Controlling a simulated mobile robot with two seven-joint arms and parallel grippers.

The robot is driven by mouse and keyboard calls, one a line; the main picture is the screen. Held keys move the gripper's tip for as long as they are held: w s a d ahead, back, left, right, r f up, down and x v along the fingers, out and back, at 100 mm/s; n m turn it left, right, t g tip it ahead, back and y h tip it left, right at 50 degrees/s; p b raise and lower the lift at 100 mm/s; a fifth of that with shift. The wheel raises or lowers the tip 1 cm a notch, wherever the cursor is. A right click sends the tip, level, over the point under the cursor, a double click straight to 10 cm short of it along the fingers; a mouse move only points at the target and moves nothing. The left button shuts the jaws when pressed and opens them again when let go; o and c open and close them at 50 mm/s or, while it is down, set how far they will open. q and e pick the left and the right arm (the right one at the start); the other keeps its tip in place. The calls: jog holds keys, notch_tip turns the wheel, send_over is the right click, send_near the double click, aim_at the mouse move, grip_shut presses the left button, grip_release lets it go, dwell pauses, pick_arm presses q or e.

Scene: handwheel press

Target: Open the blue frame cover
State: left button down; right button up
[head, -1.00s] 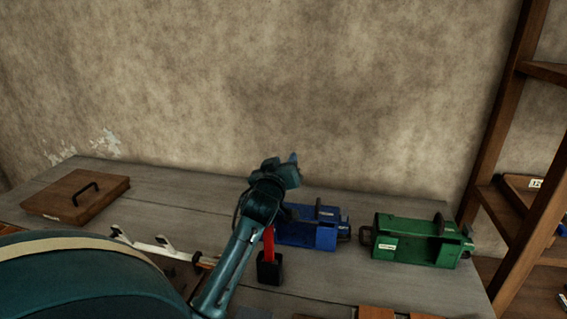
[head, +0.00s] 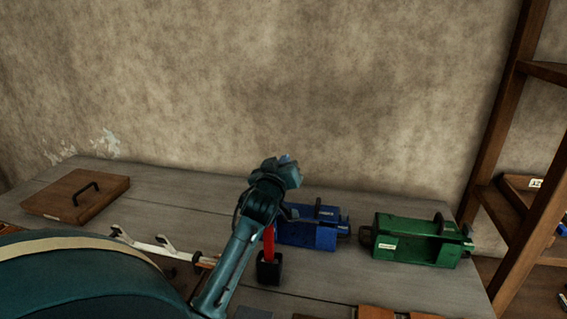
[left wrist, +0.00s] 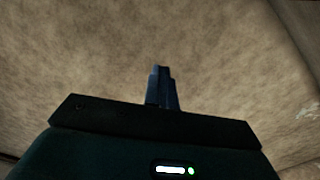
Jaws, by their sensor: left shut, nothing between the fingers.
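The blue frame (head: 312,234) sits on the grey table beside the green one. It has a dark upright round piece on top and a dark part at its right end. Its left end is partly hidden by my left arm. I cannot tell for certain how its cover stands. My left gripper (head: 289,160) is raised above and left of the blue frame, apart from it, pointing up toward the wall. In the left wrist view the fingers (left wrist: 161,88) are together and empty, with only wall behind them. My right gripper is not in view.
A green frame (head: 415,241) stands right of the blue one. A red-handled tool in a black holder (head: 269,268) stands close in front. A wooden box lid with handle (head: 76,196) lies at left, near a white rack (head: 155,245). A wooden shelf (head: 520,190) rises at right.

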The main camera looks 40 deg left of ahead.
pick_arm(q)
jog(key=c, duration=2.1)
grip_release()
jog(key=o, duration=0.6)
jog(key=b+v, duration=0.1)
jog(key=v, duration=1.2)
jog(key=shift+s+b, duration=0.1)
jog(key=shift+b, duration=0.2)
